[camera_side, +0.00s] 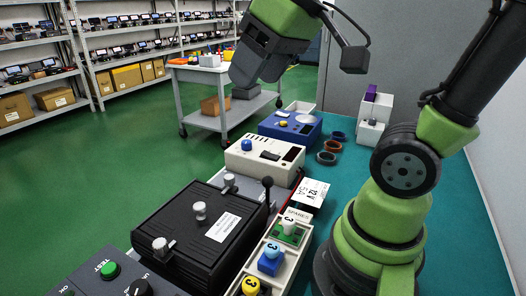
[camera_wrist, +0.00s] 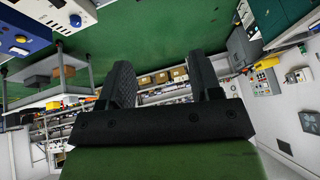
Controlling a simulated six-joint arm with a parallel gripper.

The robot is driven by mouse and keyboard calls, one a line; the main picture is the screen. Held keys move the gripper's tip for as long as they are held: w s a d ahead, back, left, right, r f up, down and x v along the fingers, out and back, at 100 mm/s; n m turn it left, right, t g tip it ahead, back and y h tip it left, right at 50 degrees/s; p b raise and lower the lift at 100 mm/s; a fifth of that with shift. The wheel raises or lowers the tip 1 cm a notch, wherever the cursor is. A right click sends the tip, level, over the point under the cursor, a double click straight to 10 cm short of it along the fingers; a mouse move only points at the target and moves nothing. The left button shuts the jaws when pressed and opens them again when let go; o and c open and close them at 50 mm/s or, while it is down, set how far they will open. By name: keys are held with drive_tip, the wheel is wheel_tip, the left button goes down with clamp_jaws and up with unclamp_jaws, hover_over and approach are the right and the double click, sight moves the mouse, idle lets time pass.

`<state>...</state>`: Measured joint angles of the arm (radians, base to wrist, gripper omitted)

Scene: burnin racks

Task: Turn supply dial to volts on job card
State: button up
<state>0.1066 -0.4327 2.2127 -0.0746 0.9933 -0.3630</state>
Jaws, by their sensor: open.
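A cream box (camera_side: 262,166) with a blue knob (camera_side: 247,145) and a dark display stands mid-bench in the side view. Behind it is a blue box (camera_side: 308,131) with a pale dial and a yellow knob. I cannot tell for sure which is the supply; dial markings are too small to read. A white card (camera_side: 311,192) lies right of the cream box; its rotated print seems to include 12. My gripper (camera_side: 243,76) is raised above and apart from both boxes. In the wrist view my gripper (camera_wrist: 163,78) is open and empty. The blue box (camera_wrist: 22,38) and cream box (camera_wrist: 70,14) show at upper left.
A black case (camera_side: 200,230) with pale knobs stands in front, beside an upright black-knobbed lever (camera_side: 267,187). A tray of numbered knobbed parts (camera_side: 293,252) lies along its right. Coloured rings (camera_side: 326,158) and a white block (camera_side: 370,132) stand behind. Green bench (camera_side: 345,180) is partly clear.

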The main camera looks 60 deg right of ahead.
drive_tip(key=w+d+f+n+g+h, duration=0.15)
drive_tip(key=w+d+n, duration=0.25)
drive_tip(key=w+d, duration=0.4)
drive_tip(key=n+g, duration=0.4)
drive_tip(key=n, duration=0.4)
approach(247, 141)
drive_tip(key=shift+d+f, duration=0.1)
drive_tip(key=f, duration=0.9)
drive_tip(key=shift+w+d+f, duration=0.1)
drive_tip(key=shift+w+f, duration=0.1)
drive_tip(key=shift+w, duration=0.05)
drive_tip(key=c, duration=0.9)
